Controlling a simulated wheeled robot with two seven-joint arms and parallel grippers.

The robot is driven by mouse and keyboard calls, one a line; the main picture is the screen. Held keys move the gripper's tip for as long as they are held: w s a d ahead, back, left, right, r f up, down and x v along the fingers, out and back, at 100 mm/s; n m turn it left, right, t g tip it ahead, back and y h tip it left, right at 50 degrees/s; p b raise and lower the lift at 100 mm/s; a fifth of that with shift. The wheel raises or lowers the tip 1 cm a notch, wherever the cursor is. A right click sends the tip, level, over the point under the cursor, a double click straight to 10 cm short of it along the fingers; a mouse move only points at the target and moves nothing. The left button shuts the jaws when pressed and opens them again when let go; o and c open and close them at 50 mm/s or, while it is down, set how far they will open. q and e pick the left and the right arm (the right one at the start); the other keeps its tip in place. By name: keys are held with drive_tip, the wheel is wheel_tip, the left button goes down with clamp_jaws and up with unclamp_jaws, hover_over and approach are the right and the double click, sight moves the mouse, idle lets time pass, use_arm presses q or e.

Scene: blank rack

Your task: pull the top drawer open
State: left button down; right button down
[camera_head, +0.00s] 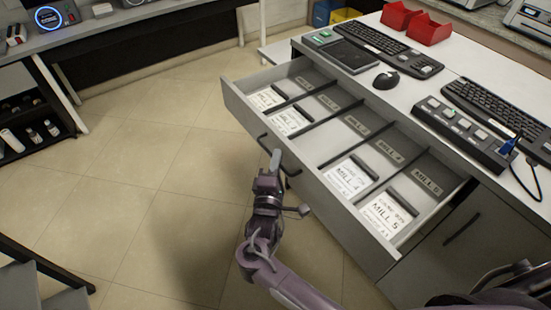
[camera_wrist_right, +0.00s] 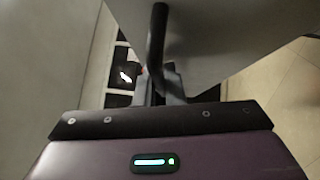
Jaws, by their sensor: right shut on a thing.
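The top drawer (camera_head: 337,210) stands well out from the white cabinet in the head view, its inside exposed. Dividers split it into several compartments marked with MILL labels; some hold white labelled pieces and others look empty. The dark bar handle (camera_head: 292,171) is on the drawer's front. My right gripper (camera_head: 275,163) is at this handle, shut on it. In the right wrist view the handle (camera_wrist_right: 158,45) runs down between the fingers (camera_wrist_right: 160,85), beside the grey drawer front (camera_wrist_right: 225,40). The fingers partly hide the handle. My left gripper is not in view.
The counter (camera_head: 390,95) above carries keyboards, a mouse (camera_head: 386,80), red bins (camera_head: 415,22) and a control box (camera_head: 465,130). A closed lower door with a dark handle (camera_head: 461,228) is at right. Tiled floor (camera_head: 130,190) is clear left of the drawer.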

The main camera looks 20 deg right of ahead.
idle(0.4)
drive_tip(key=c, duration=1.8)
unclamp_jaws()
drive_tip(key=shift+s+f, duration=0.1)
drive_tip(key=shift+s, duration=0.05)
drive_tip(key=r+b+v, duration=0.1)
drive_tip(key=v, duration=0.6)
drive_tip(key=shift+s+a+f, duration=0.2)
drive_tip(key=shift+s+f, duration=0.05)
drive_tip(key=shift+f, duration=0.2)
